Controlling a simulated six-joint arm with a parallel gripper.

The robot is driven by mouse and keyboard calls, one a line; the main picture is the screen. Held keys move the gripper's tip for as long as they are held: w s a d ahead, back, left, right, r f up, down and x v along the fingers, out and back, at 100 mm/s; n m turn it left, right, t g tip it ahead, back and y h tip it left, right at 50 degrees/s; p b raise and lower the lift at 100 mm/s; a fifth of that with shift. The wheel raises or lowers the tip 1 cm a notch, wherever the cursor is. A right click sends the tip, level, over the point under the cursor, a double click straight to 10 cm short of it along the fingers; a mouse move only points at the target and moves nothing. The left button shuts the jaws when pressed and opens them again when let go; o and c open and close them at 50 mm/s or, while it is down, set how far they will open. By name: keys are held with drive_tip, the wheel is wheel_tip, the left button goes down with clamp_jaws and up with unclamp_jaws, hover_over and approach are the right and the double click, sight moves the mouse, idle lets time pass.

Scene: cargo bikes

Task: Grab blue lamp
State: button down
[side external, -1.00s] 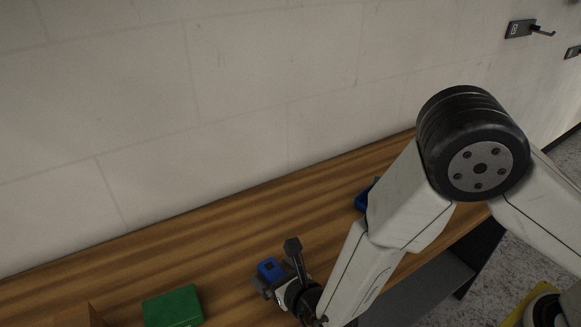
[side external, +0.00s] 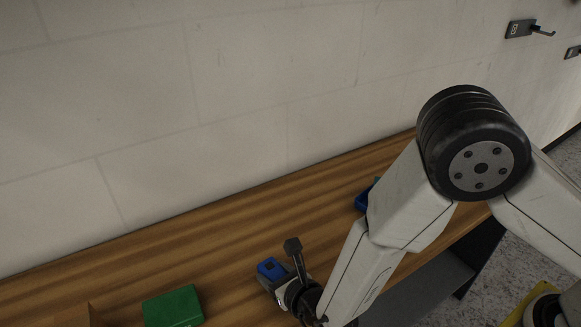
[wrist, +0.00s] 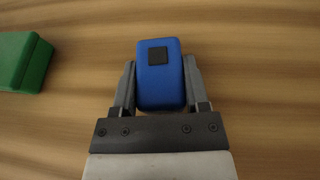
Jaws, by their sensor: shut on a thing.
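The blue lamp (wrist: 158,88) is a small rounded blue block with a dark square on its top. In the wrist view it sits between the two fingers of my gripper (wrist: 160,85), with a finger against each side. In the side view the blue lamp (side external: 271,268) shows at the end of my gripper (side external: 272,274), low over the wooden bench. My gripper is shut on the lamp. I cannot tell whether the lamp touches the bench top.
A green box (side external: 173,307) lies on the wooden bench (side external: 225,240) to the left of the lamp; it also shows in the wrist view (wrist: 20,62). A blue item (side external: 363,201) is partly hidden behind my arm. A wall runs behind the bench.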

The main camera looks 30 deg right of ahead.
sight(275, 272)
drive_tip(key=shift+r, duration=0.15)
drive_tip(key=shift+r, duration=4.85)
